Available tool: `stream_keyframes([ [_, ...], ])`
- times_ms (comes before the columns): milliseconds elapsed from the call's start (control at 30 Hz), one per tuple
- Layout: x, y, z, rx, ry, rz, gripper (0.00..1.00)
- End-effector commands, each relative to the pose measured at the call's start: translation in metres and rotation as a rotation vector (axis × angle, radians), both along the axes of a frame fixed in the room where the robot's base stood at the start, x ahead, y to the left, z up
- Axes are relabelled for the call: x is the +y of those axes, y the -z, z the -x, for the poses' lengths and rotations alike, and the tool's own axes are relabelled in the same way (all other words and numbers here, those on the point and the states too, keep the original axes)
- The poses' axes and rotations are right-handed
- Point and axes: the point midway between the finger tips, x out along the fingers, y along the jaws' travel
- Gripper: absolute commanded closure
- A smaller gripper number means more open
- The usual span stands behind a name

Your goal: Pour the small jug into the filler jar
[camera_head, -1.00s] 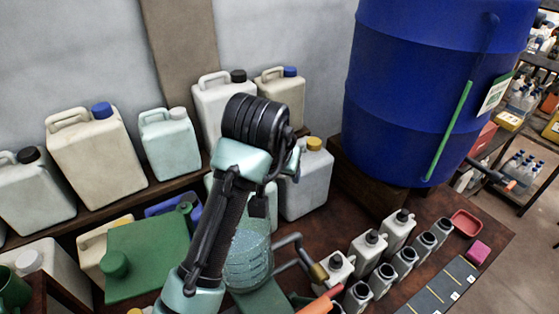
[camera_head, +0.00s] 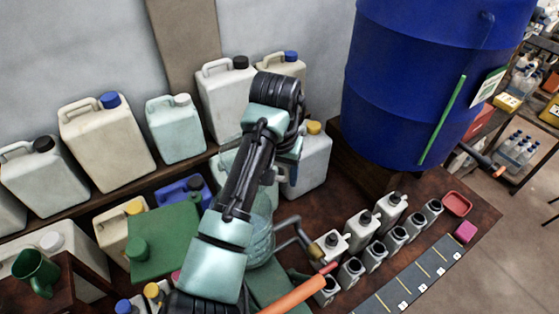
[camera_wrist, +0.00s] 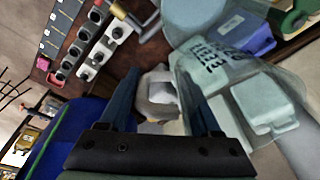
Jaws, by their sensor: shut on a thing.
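My gripper (camera_wrist: 158,78) shows in the wrist view as two dark blue fingers, with a pale grey-white vessel (camera_wrist: 159,92) between them. I take this vessel to be the small jug; its rim and contents are not clear. A large clear, bluish jar with dark lettering (camera_wrist: 215,60), apparently the filler jar, is beside the right finger. In the head view the ribbed clear jar (camera_head: 262,245) stands on the bench, partly behind my arm. My arm hides the gripper and its load there. I cannot tell whether the vessel touches the jar.
A big blue barrel (camera_head: 405,90) stands back right. Pale canisters (camera_head: 107,143) line the back shelf.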

Motion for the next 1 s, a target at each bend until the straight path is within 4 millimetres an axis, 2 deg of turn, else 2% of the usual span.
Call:
stream_keyframes([
  [267,0.002,0.007,0.01,0.204,0.0,-0.049,1.0],
  [600,0.002,-0.011,0.01,0.192,0.0,-0.046,1.0],
  [1000,0.002,-0.012,0.01,0.191,0.0,-0.046,1.0],
])
